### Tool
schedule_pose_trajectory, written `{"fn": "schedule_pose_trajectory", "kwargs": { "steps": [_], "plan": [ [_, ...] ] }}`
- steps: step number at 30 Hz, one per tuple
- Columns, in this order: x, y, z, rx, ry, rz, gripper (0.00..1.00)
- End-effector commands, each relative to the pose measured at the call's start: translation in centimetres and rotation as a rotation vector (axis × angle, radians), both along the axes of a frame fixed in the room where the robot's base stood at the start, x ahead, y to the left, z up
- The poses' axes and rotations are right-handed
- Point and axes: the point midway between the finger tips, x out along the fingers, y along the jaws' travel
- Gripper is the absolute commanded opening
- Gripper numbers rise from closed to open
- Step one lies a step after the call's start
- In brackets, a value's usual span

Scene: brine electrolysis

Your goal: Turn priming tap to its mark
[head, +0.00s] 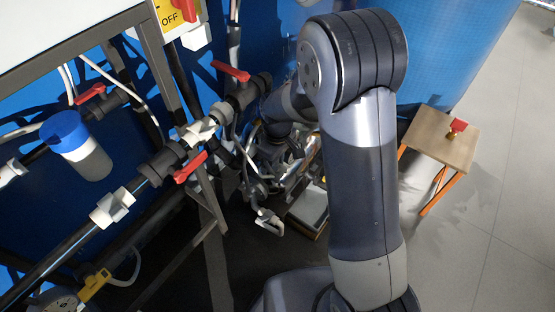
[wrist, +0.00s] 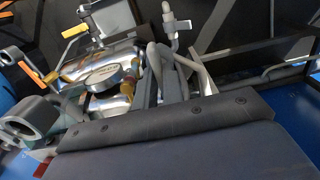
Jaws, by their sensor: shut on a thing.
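In the wrist view my gripper (wrist: 168,50) reaches up the middle of the picture. Its grey fingers are close together and shut on the priming tap (wrist: 173,22), a pale grey fitting with a crossbar at the fingertips. The exact contact and the tap's mark cannot be made out. In the head view my gripper (head: 284,168) is low behind my arm, among metal fittings and hoses. My arm and the clutter hide much of it there. A pale hooked piece (head: 268,222) shows just below it.
A shiny metal cylinder with a round gauge (wrist: 103,78) lies left of my fingers, near yellow (wrist: 76,31) and orange (wrist: 32,71) levers. Pipes with red-handled valves (head: 190,168) and a blue-capped container (head: 75,140) are at left. A small wooden table (head: 425,142) stands right.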

Motion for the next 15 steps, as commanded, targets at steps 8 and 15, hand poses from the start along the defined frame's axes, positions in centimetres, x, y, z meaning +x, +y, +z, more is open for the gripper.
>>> {"fn": "schedule_pose_trajectory", "kwargs": {
  "steps": [8, 15],
  "plan": [
    [0.07, 0.03, 0.06, 0.001, -0.002, 0.016, 0.0],
    [0.07, 0.03, 0.06, 0.0, -0.003, 0.016, 0.11]
  ]
}}
